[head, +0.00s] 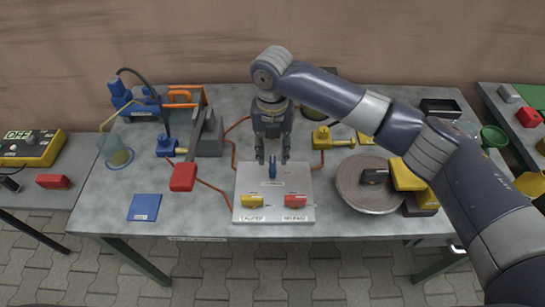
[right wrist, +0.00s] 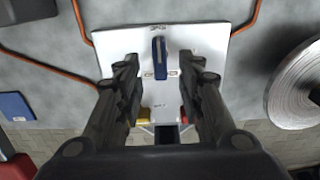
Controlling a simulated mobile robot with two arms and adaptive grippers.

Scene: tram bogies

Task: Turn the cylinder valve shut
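A pale panel (head: 240,184) lies on the grey table, with a small upright blue handle (head: 273,170) near its back; its label is too small to read. I take this handle for the cylinder valve. A yellow handle (head: 252,201) and a red handle (head: 296,201) sit at the panel's front. My right gripper (head: 272,160) points down over the blue handle. In the right wrist view, the blue handle (right wrist: 160,57) shows between the spread fingers of the gripper (right wrist: 159,62), with gaps on both sides. Left gripper is out of view.
A red-handled lever device (head: 184,176) and a blue plate (head: 144,207) are on the left. A round grey disc (head: 367,198) with a dark block stands right. Orange hoses (head: 230,150) run to the panel.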

